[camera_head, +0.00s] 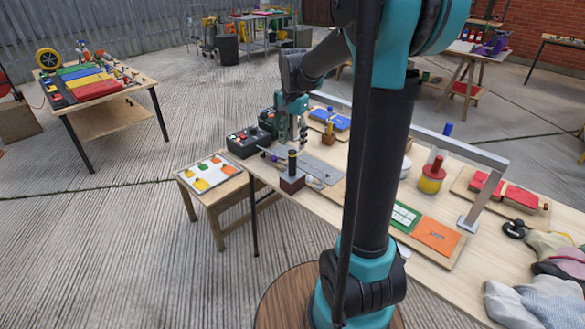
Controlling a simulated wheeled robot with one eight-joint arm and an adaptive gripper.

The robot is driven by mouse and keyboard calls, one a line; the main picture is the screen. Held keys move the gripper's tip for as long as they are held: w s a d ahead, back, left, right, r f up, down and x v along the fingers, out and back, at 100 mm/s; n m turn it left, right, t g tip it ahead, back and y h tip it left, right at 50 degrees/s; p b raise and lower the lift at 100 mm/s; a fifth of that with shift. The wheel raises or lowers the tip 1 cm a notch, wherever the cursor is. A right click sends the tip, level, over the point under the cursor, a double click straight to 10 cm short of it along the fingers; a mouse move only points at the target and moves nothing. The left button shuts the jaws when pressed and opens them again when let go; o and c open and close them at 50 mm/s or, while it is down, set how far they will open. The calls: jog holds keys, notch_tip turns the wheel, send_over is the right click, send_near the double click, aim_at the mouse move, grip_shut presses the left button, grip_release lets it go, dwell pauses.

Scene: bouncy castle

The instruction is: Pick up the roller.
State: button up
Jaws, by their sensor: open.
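My gripper (294,142) is open and points down over the near left part of the long wooden table. Below it lies a grey mat (318,168) with small tools. A pale short cylinder (314,183) lies at the mat's front edge, and a small dark tool with a purple part (269,154) lies at its left. I cannot tell which of these is the roller. Both are too small to make out well. Nothing shows held between the fingers.
A dark block with an upright black and yellow post (291,179) stands near the gripper. Dark boxes (248,141) stand to its left. A grey metal frame (440,140) spans the table. A low side table (215,190) stands left.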

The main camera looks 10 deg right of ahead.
aim_at(292, 162)
notch_tip(292, 162, down, 10)
jog(key=shift+a+r, duration=0.1)
jog(key=shift+a, duration=0.05)
dwell(0.4)
grip_shut()
